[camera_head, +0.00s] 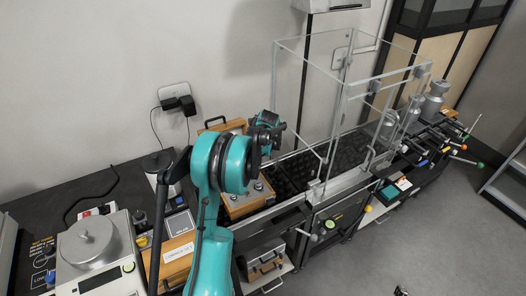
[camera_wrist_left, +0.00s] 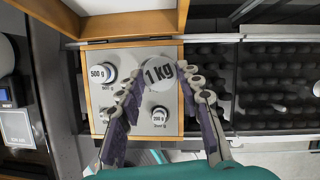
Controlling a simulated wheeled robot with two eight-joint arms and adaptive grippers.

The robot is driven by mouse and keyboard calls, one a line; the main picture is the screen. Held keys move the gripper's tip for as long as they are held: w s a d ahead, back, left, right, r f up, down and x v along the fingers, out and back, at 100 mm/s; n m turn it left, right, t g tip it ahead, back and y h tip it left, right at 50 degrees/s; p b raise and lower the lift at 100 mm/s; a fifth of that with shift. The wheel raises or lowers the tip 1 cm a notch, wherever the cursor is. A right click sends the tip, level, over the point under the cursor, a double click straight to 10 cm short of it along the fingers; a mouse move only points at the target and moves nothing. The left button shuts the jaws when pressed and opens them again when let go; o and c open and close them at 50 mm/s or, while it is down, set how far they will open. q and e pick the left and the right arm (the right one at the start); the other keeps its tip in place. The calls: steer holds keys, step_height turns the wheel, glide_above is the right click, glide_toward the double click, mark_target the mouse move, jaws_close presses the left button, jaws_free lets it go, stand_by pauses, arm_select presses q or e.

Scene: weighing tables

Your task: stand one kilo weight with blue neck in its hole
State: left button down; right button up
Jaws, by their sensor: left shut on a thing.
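The one kilo weight (camera_wrist_left: 160,74) shows its round pale top marked "1 kg" in the left wrist view. Its neck and base are hidden beneath the top. My left gripper (camera_wrist_left: 159,80) is shut on it, one finger on each side, over the upper right of the pale holder plate (camera_wrist_left: 135,92) in a wooden case. I cannot tell whether its base is in a hole. In the head view my left gripper (camera_head: 266,133) is above the wooden case (camera_head: 236,207), and the weight is not clearly visible. A small dark shape at the bottom edge may be my right gripper (camera_head: 402,291).
A 500 g weight (camera_wrist_left: 103,73) and a 200 g weight (camera_wrist_left: 160,115) stand in the holder. A glass enclosure (camera_head: 310,105) rises right of the case. A balance (camera_head: 88,245) stands at the left. Larger metal weights (camera_head: 431,105) stand at the far right.

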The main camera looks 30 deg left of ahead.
arm_select(q)
steer(key=shift+s+a+f, duration=0.25)
steer(key=shift+s+f, duration=0.05)
steer(key=shift+s, duration=0.15)
steer(key=shift+s+a+f, duration=0.25)
steer(key=shift+s, duration=0.2)
step_height(320, 180, down, 4)
steer(key=shift+f+b, duration=0.1)
steer(key=shift+b, duration=1)
steer(key=c, duration=1)
jaws_free()
